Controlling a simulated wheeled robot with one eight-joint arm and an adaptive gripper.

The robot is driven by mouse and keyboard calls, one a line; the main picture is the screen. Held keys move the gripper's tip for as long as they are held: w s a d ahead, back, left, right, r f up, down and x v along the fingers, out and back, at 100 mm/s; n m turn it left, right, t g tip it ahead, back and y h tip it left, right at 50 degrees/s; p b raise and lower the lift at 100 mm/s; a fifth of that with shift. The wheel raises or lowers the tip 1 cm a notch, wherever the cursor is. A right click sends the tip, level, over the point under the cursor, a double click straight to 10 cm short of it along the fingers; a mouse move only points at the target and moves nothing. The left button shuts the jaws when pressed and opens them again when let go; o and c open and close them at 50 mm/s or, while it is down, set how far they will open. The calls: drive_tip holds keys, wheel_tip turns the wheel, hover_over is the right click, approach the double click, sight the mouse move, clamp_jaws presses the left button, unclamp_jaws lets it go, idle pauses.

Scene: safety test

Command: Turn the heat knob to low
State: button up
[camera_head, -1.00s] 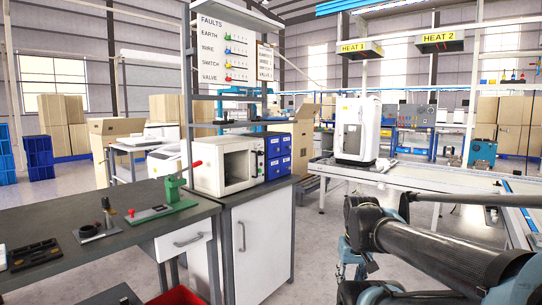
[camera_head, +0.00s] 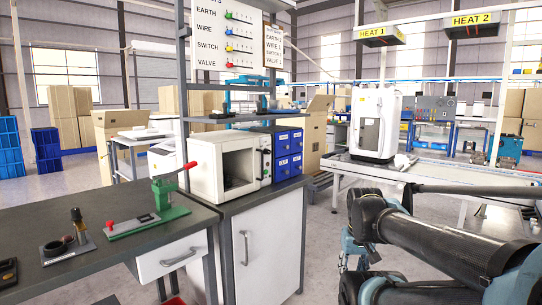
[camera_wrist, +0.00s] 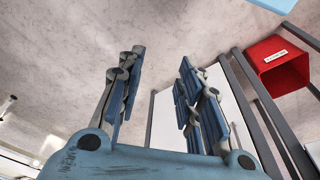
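A white oven-like box (camera_head: 207,172) with an open dark chamber stands on the grey bench in the head view. Its right-hand panel (camera_head: 266,159) carries small dark controls; their markings and settings are too small to read, so I cannot tell which is the heat knob. My gripper (camera_wrist: 160,62) shows in the wrist view with its two blue-grey jointed fingers spread apart and nothing between them. It points over the floor beside a bench, away from the box. In the head view my arm is at the lower right, apart from the box.
Blue drawers (camera_head: 287,153) stand right of the box. A green press with a red handle (camera_head: 168,200) sits on the left bench (camera_head: 110,255). A red bin (camera_wrist: 278,68) is near the bench frame. Open floor (camera_head: 335,235) lies between the bench and the white machine (camera_head: 375,122).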

drive_tip(key=shift+o, duration=0.3)
drive_tip(key=shift+s+r, duration=0.2)
drive_tip(key=shift+s, duration=0.05)
drive_tip(key=n+t+y, duration=0.7)
drive_tip(key=t+y, duration=0.2)
drive_tip(key=y, duration=0.5)
approach(270, 152)
drive_tip(key=x, duration=0.9)
drive_tip(key=shift+a, duration=0.25)
